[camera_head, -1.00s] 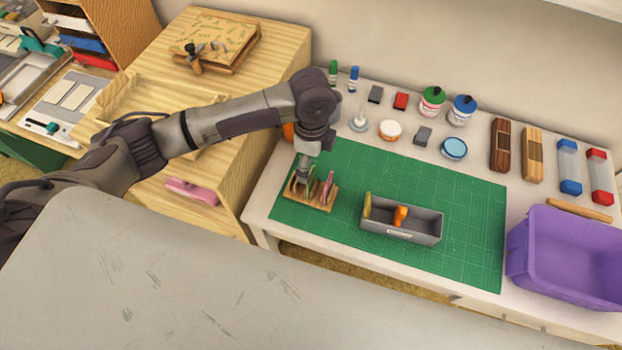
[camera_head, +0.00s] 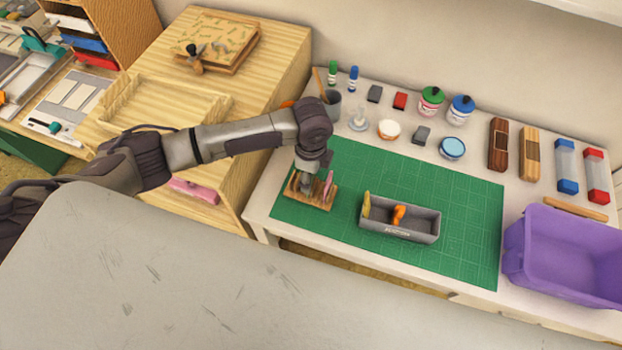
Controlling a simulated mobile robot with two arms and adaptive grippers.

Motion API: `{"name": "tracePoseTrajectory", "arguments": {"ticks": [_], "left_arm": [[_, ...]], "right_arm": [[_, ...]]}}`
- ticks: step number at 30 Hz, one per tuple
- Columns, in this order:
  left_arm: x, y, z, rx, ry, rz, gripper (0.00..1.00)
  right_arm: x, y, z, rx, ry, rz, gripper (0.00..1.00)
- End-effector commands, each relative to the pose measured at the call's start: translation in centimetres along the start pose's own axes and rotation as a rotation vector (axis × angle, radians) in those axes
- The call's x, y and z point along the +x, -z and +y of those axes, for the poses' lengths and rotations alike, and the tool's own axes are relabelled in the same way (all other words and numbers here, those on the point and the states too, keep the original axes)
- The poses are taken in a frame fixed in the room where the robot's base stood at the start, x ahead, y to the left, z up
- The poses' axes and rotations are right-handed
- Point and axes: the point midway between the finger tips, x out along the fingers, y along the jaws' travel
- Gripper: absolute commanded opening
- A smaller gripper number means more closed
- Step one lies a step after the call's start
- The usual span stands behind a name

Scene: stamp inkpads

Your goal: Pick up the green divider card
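A small wooden rack (camera_head: 322,206) stands at the left end of the green cutting mat, with a pink card (camera_head: 328,183) upright at its right side. My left gripper (camera_head: 306,188) reaches down from above into the rack, left of the pink card. I cannot make out the green divider card now; the gripper and wrist cover the middle of the rack. The fingers are too small and dark to tell whether they are open or shut. My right gripper is out of view.
A grey box (camera_head: 412,236) with a yellow and an orange item stands on the green mat (camera_head: 465,220). A purple bin (camera_head: 560,275) is at the right. Jars, pads and blocks line the back of the table. The mat right of the grey box is clear.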

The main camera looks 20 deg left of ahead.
Motion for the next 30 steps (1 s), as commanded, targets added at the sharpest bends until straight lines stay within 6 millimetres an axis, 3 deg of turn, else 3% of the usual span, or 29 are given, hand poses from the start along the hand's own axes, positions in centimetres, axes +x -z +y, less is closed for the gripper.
{"name": "tracePoseTrajectory", "arguments": {"ticks": [14, 23, 30], "left_arm": [[-0.3, 0.0, 0.0, 0.0, 0.001, 0.0, 0.43], [-3.9, 0.0, -0.1, 0.0, 0.004, 0.001, 0.43], [-6.7, 2.3, 4.0, 0.005, 0.001, 0.003, 0.43]], "right_arm": [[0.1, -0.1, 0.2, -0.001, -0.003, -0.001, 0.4], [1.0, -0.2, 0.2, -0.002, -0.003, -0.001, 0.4], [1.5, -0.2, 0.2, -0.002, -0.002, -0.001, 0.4]]}}
